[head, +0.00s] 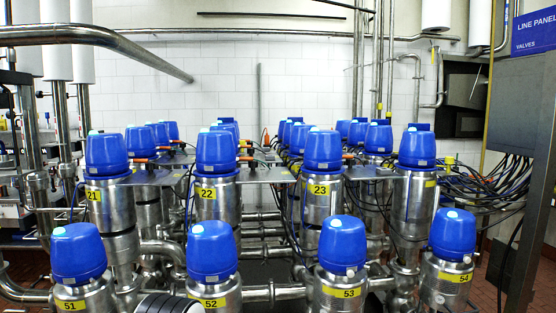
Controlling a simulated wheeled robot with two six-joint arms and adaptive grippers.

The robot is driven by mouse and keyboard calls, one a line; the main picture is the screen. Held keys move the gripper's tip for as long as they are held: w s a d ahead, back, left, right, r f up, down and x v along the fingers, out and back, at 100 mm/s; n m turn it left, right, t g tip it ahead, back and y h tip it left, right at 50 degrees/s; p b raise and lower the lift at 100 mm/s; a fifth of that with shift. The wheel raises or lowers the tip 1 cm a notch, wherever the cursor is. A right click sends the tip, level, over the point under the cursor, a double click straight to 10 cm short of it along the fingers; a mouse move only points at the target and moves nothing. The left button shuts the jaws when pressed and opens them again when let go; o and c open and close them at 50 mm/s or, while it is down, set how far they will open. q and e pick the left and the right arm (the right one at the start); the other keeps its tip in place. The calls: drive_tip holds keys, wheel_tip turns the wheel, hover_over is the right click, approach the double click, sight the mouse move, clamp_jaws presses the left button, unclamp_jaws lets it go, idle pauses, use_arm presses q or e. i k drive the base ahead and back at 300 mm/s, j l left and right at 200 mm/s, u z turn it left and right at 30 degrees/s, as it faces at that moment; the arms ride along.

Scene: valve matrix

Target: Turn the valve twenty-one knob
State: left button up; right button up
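Valve twenty-one stands at the left of the second row in the head view, with a yellow label "21" (93,195) on its steel body (115,225). Its blue knob (106,155) sits upright on top, with a small pale light at its upper edge. The knob's near side shows clear, with nothing touching it.
Nearer valves 51 (79,252), 52 (211,252), 53 (342,245) and 54 (452,235) stand in front. Valves 22 (216,152) and 23 (322,151) are to the right. Steel pipes (95,38) cross the upper left. A dark cabinet (520,120) and cables (490,180) stand at right.

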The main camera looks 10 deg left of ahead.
sight(148, 166)
drive_tip(key=j+z, duration=0.25)
drive_tip(key=j, duration=0.15)
drive_tip(key=k+j+z, duration=0.2)
drive_tip(key=j, duration=0.2)
drive_tip(key=j+z, duration=0.25)
drive_tip(key=j, duration=0.2)
drive_tip(key=k+j+z, duration=0.35)
drive_tip(key=j+z, duration=0.15)
drive_tip(key=j, duration=0.2)
drive_tip(key=k+j+z, duration=0.2)
drive_tip(key=i+j, duration=0.05)
drive_tip(key=j, duration=0.1)
